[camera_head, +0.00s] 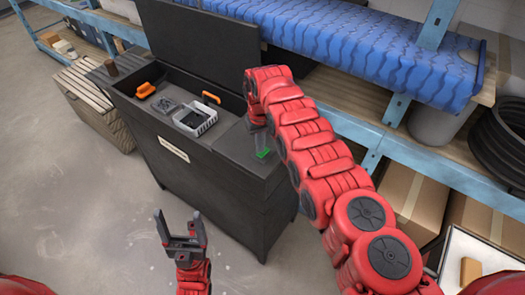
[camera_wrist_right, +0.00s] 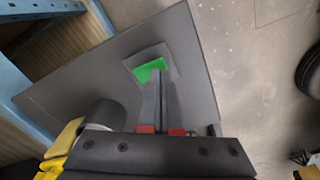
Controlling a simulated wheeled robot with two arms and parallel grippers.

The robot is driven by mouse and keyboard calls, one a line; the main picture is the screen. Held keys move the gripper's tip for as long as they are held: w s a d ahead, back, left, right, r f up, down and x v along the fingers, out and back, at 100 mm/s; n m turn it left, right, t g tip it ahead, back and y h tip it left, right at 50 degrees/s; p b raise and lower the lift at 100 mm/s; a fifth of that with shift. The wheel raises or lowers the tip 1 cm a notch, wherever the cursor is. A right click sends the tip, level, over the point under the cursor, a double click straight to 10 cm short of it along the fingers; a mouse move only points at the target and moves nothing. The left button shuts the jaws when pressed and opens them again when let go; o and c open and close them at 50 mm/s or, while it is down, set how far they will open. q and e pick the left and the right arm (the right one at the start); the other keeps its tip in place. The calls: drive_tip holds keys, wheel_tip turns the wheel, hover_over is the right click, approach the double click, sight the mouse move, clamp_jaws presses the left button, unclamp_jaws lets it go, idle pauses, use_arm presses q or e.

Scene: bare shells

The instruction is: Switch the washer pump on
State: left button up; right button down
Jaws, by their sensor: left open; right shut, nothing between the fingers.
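The washer (camera_head: 205,165) is a dark grey cabinet with its lid (camera_head: 200,42) raised. A green switch (camera_head: 263,153) sits on the right part of its top. In the right wrist view the green switch (camera_wrist_right: 148,69) lies in a grey plate, partly covered by my fingertips. My right gripper (camera_head: 259,143) points down at it, shut and empty; its fingertips (camera_wrist_right: 160,74) are at the green surface, but I cannot tell if they touch. My left gripper (camera_head: 179,214) is open and empty, in front of the cabinet.
The open basin holds a grey basket (camera_head: 195,122) and orange-handled items (camera_head: 145,90). A slatted wooden crate (camera_head: 95,105) stands left of the cabinet. A blue-framed shelf (camera_head: 440,160) with cardboard boxes (camera_head: 412,200) is at right. The floor at front left is clear.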

drive_tip(key=shift+f+b, duration=0.75)
drive_tip(key=shift+f, duration=0.15)
drive_tip(key=shift+s, duration=0.1)
idle(0.3)
wheel_tip(320, 180, up, 2)
drive_tip(key=shift+r+p, duration=0.25)
drive_tip(key=shift+p, duration=0.8)
wheel_tip(320, 180, up, 2)
drive_tip(key=shift+r+p, duration=0.1)
drive_tip(key=shift+p, duration=0.55)
drive_tip(key=shift+r+p, duration=0.45)
drive_tip(key=shift+r, duration=0.65)
